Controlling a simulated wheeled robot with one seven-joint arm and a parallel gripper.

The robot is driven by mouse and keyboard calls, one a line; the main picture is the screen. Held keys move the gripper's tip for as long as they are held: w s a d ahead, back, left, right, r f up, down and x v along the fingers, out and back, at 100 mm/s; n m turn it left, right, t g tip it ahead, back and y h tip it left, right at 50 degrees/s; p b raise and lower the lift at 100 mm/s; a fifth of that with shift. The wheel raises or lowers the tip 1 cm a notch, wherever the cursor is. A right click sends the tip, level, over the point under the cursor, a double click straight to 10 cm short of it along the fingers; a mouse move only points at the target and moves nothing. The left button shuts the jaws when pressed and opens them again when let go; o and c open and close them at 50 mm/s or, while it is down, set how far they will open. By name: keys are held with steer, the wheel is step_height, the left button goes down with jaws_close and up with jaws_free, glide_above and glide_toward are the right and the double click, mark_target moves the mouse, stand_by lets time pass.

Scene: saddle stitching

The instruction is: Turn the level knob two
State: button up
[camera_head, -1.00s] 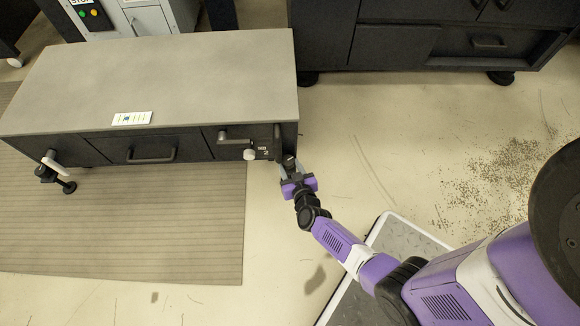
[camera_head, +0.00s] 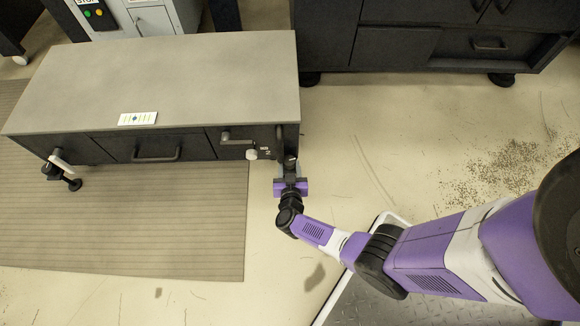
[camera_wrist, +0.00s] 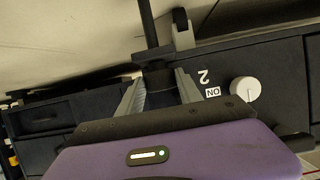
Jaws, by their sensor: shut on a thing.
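Level knob two appears to be the dark round piece (camera_wrist: 158,76) on a black rod at the bench corner, beside the printed "2". In the head view it shows as a dark tip (camera_head: 291,160) at the bench's front right corner. My gripper (camera_wrist: 160,88) has one grey finger on each side of this knob and is shut on it. In the head view my gripper (camera_head: 290,170) is just below that corner. The fingers hide part of the knob, and its turn angle cannot be read.
A white knob (camera_wrist: 245,88) with an "ON" label sits beside my gripper on the dark bench front; it also shows in the head view (camera_head: 252,154). The grey bench top (camera_head: 170,80) holds a white label plate (camera_head: 137,118).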

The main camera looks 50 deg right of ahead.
steer(key=shift+w+r, duration=0.1)
steer(key=shift+w, duration=0.05)
steer(key=o, duration=1.2)
steer(key=shift+a, duration=0.1)
steer(key=shift+o, duration=0.8)
steer(key=p+v, duration=0.3)
steer(key=v, duration=0.5)
steer(key=shift+p, duration=0.35)
